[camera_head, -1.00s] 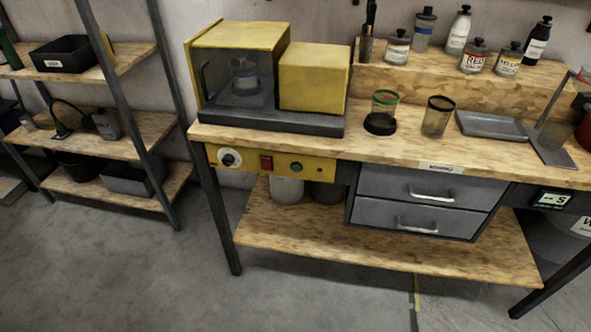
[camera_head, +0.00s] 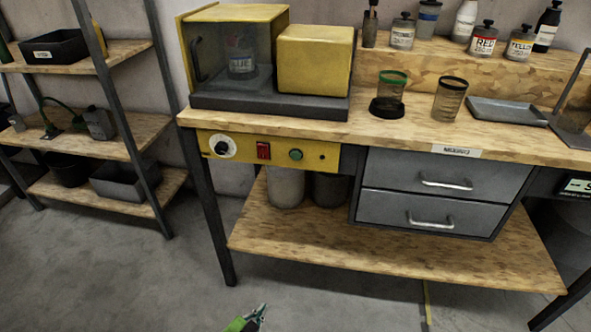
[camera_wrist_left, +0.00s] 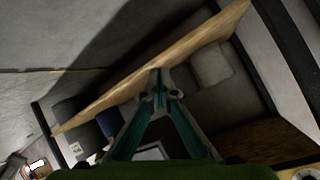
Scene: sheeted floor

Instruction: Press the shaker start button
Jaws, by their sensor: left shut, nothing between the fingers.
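The yellow shaker (camera_head: 236,58) stands at the left end of the workbench, with a bottle labelled BLUE (camera_head: 241,63) behind its clear front. Its yellow control panel (camera_head: 222,148) hangs under the bench top. The panel carries a dial (camera_head: 222,146), a red switch (camera_head: 263,150), a green button (camera_head: 296,154) and a small dark spot. My left gripper (camera_head: 262,310) shows at the bottom edge of the head view, below and in front of the panel, apart from it. In the left wrist view its fingers (camera_wrist_left: 158,78) meet at the tips, with nothing between them. My right gripper is not in view.
The bench's lower shelf (camera_head: 380,252) holds pale and dark containers beneath the panel. Grey drawers (camera_head: 440,190) are right of the panel. Two glass jars and a grey tray (camera_head: 506,112) stand on the bench top. A shelf rack (camera_head: 100,135) is at left. The floor in front is clear.

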